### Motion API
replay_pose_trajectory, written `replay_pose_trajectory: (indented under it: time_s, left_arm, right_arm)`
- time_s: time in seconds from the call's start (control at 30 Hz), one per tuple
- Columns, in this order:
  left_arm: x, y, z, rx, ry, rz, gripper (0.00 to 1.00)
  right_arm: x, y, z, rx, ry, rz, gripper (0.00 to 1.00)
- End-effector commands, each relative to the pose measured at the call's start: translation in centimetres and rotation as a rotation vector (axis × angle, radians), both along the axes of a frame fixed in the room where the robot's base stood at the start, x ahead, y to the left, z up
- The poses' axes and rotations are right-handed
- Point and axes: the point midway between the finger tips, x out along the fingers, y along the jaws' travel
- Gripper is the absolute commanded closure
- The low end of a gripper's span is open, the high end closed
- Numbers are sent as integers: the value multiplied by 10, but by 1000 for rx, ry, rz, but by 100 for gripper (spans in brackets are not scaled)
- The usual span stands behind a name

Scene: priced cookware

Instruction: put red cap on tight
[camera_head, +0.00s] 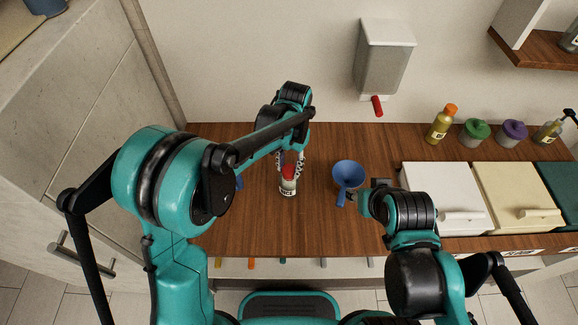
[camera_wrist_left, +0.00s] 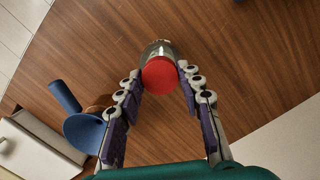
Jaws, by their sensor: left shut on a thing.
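A small jar (camera_head: 288,188) with a pale label stands upright on the wooden counter. The red cap (camera_head: 289,172) sits on its top. In the left wrist view the red cap (camera_wrist_left: 160,76) faces the camera, with the jar (camera_wrist_left: 158,49) partly hidden behind it. My left gripper (camera_head: 290,165) reaches down over the jar, and its fingers (camera_wrist_left: 160,72) are shut on the red cap from both sides. How tightly the cap sits cannot be seen. My right gripper (camera_head: 381,184) is low at the right of the jar, mostly hidden by its own arm.
A blue funnel (camera_head: 349,174) lies right of the jar, near my right gripper. White (camera_head: 437,187) and cream (camera_head: 508,180) lidded bins stand at the right. An orange-capped bottle (camera_head: 441,125) and green-lidded jar (camera_head: 475,131) stand behind them. A dispenser (camera_head: 383,58) hangs on the wall.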

Motion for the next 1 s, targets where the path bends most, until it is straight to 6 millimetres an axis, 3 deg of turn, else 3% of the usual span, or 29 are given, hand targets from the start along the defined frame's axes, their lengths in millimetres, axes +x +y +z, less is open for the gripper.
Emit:
replay_pose_trajectory:
  time_s: [0.1,0.3,0.33,0.4,1.0]
  left_arm:
    - [-1,-1,-1,1,0,-150,79]
    - [-1,0,0,0,0,-178,79]
    - [-1,0,0,0,0,-177,58]
    - [0,0,0,1,0,-176,40]
    - [0,0,8,-1,-1,-174,39]
  right_arm:
    - [0,0,-3,0,0,0,60]
    - [0,0,-2,0,0,0,60]
    - [0,0,-2,0,0,0,60]
    - [0,0,-2,0,0,0,60]
    - [0,0,4,0,0,0,60]
